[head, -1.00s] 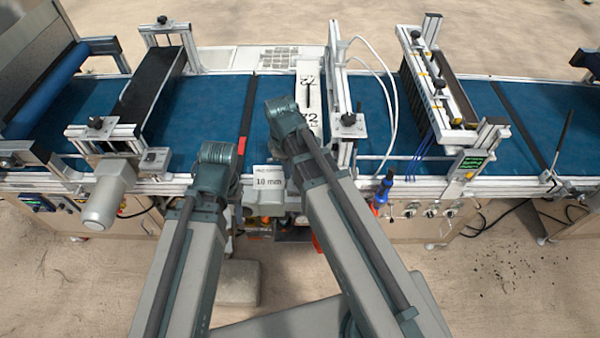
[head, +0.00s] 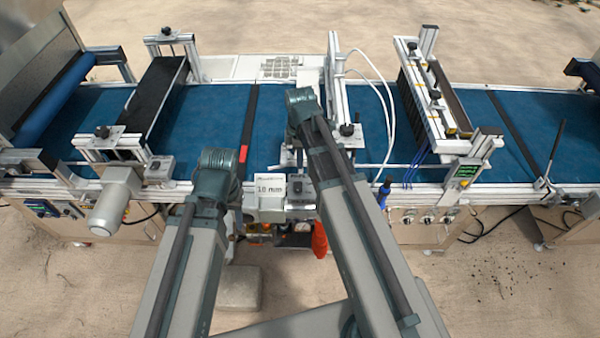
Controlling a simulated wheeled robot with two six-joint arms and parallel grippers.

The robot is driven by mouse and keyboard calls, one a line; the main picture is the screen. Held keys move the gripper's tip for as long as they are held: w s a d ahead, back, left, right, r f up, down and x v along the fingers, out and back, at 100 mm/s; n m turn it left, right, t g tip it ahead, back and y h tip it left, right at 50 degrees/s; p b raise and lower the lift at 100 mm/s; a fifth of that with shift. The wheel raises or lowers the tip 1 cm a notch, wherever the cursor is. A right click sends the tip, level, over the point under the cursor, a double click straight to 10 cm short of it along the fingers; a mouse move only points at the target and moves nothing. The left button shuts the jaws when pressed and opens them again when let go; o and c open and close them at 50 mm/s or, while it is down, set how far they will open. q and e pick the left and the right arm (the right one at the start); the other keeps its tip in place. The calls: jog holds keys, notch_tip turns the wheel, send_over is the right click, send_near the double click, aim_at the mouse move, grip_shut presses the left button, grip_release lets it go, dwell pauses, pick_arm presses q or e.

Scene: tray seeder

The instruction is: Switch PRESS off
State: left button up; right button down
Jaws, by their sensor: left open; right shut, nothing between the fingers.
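I cannot read a PRESS label anywhere, so I cannot tell which control is that switch. Candidates are a box with a dark knob (head: 300,190) on the front rail beside a "10 mm" sign (head: 270,187), and a row of knobs (head: 427,218) on the front panel at right. My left gripper (head: 220,165) is at the belt's front edge, left of the sign; it is open, its fingers mostly hidden by the wrist. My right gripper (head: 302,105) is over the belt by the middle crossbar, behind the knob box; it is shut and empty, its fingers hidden.
The blue belt (head: 205,125) runs across the view. A black crossbar (head: 155,95) stands at left, a nozzle bar (head: 425,95) at right and a metal frame (head: 334,80) in the middle. White hoses (head: 385,95) loop beside it. A red-orange object (head: 319,238) hangs below the rail.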

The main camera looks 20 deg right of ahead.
aim_at(300, 192)
notch_tip(300, 192, down, 14)
jog(key=b, duration=1.3)
jog(key=shift+r, duration=0.1)
jog(key=shift+s+f+b, duration=0.25)
jog(key=shift+b, duration=0.2)
jog(key=shift+w+t, duration=0.15)
jog(key=shift+t, duration=0.15)
jog(key=shift+r, duration=0.1)
jog(key=shift+w+d+r+p, duration=0.15)
jog(key=shift+w+r+p, duration=0.25)
jog(key=shift+w, duration=0.3)
